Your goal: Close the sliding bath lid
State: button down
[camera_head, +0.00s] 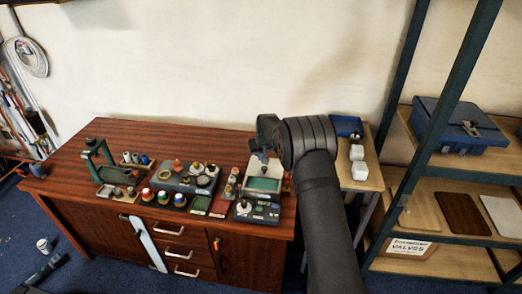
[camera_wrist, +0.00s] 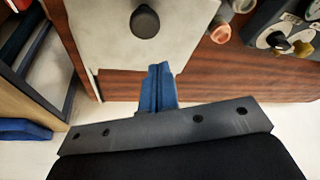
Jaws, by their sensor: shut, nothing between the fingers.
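The bath is a dark box with a green surface (camera_head: 264,184) on the right part of the wooden bench, in the head view. A pale grey plate, its sliding lid (camera_head: 257,166), lies at the back of it; green shows in front, so the bath is partly uncovered. In the wrist view the lid (camera_wrist: 110,30) fills the top middle and carries a dark round knob (camera_wrist: 145,21). My gripper (camera_wrist: 158,68) has blue fingers, shut and empty. In that view the tips overlap the lid's edge, below the knob; whether they touch cannot be told.
A control box with knobs (camera_wrist: 285,30) and copper-coloured round parts (camera_wrist: 221,33) sit beside the lid. Several small pots and fittings crowd the bench (camera_head: 130,137) to the left. A shelf rack (camera_head: 450,165) and a small side table (camera_head: 362,178) stand to the right.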

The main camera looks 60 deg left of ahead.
aim_at(259, 174)
jog(key=shift+s+d+f, duration=0.15)
jog(key=shift+s+d, duration=0.05)
jog(key=shift+d, duration=0.35)
jog(key=shift+s+d+f, duration=0.15)
jog(key=shift+d, duration=0.4)
jog(key=shift+s, duration=0.1)
jog(key=shift+s+d, duration=2.9)
jog(key=shift+d, duration=0.05)
